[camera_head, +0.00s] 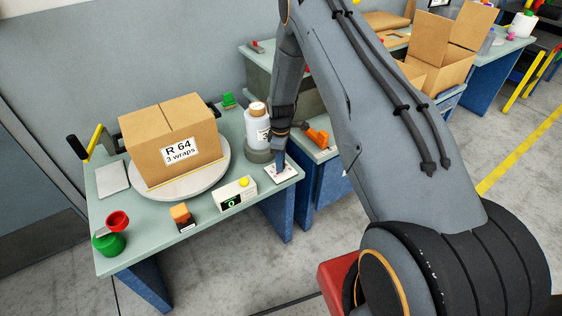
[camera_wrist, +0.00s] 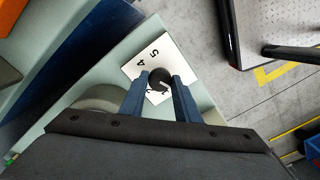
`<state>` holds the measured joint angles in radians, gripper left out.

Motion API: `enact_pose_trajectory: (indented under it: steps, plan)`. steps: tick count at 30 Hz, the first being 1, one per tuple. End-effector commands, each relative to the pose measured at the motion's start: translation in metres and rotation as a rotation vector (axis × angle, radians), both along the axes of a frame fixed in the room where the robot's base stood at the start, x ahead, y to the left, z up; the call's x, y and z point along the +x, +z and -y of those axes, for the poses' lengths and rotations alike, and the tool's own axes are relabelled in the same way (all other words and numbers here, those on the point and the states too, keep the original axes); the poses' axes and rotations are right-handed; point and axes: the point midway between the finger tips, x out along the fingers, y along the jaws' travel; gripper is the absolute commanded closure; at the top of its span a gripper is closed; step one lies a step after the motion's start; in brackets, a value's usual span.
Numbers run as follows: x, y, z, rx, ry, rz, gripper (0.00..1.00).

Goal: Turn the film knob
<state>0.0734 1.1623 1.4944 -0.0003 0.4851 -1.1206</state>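The film knob (camera_wrist: 159,79) is a round black knob with a pale mark, on a white plate (camera_wrist: 133,68) with printed numbers. The 4 and 5 can be read in the wrist view; the lower numbers are partly hidden by the fingers. My gripper (camera_wrist: 161,84) has its two blue fingers on either side of the knob, close to its edges. Whether they press on it I cannot tell. In the head view, my gripper (camera_head: 281,167) points down at the white plate (camera_head: 284,177) on the table's right corner, and the knob is hidden.
A white bottle (camera_head: 257,130) stands close behind my gripper. A counter box (camera_head: 236,195) with a yellow button and an orange-black device (camera_head: 182,217) are to the left.

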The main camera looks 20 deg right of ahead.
Motion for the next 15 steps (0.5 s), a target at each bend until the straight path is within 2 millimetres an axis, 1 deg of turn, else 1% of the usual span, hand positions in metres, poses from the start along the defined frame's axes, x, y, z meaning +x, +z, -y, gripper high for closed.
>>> enact_pose_trajectory:
  steps: [1, 2, 3, 10, 15]
  plan:
    - [0.0002, 0.0001, 0.0001, 0.000, 0.000, 0.000, 0.86]
    - [0.0002, 0.0002, 0.0001, 0.000, 0.000, 0.000, 0.91]
    - [0.0002, 0.0002, 0.0001, 0.000, 0.000, 0.001, 0.93]
    - [0.0006, 0.0000, 0.0002, -0.001, -0.021, 0.001, 0.93]
    - [0.0015, -0.0001, 0.0003, 0.000, -0.088, 0.002, 0.93]
